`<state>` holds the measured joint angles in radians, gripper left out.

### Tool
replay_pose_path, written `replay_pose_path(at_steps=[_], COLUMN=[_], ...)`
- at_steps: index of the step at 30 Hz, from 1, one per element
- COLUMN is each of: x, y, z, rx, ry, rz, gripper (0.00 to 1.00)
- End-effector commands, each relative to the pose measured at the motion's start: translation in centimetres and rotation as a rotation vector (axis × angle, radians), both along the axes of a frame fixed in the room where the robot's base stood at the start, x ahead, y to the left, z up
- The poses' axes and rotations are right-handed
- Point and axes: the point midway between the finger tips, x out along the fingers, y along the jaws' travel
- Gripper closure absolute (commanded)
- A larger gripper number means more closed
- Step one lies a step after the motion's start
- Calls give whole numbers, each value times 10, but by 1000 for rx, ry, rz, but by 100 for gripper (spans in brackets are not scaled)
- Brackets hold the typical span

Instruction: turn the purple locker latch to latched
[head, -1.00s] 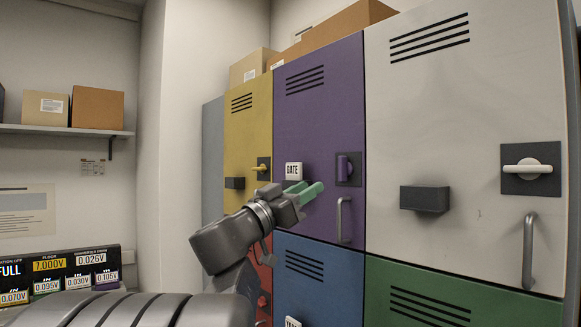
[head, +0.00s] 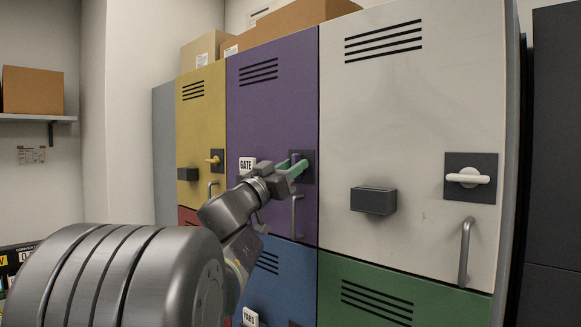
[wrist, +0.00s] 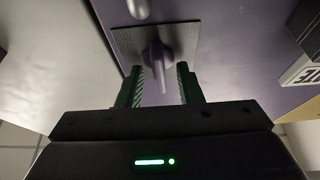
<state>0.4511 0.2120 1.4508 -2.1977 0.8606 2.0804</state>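The purple locker door (head: 272,110) carries a dark square latch plate (head: 308,170) with a purple latch handle (head: 296,156). In the head view the handle looks upright, partly hidden by my fingers. My gripper (head: 293,166), with green fingers, is at the latch. In the wrist view the purple latch handle (wrist: 157,58) stands out from its plate (wrist: 127,42) between my two fingers. My gripper (wrist: 160,86) is open there, with a narrow gap visible on each side of the handle. I cannot tell whether either finger touches it.
A grey pull handle (head: 297,216) is just below the latch. A GATE label (head: 247,165) is to its left. The white locker (head: 400,110) on the right has its own latch (head: 468,178) and a dark box (head: 373,201). A yellow locker (head: 201,125) stands on the left.

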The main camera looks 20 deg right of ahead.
Motion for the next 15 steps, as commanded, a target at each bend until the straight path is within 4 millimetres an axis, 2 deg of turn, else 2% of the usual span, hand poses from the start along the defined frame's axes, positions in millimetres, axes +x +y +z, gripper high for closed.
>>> replay_pose_path(at_steps=[1,5,6,15], x=[0,0,0,0], y=[0,0,0,0], z=[0,0,0,-2], rx=[0,0,0,-5], ry=[0,0,0,12], rz=[0,0,0,0], gripper=[71,97,100,100])
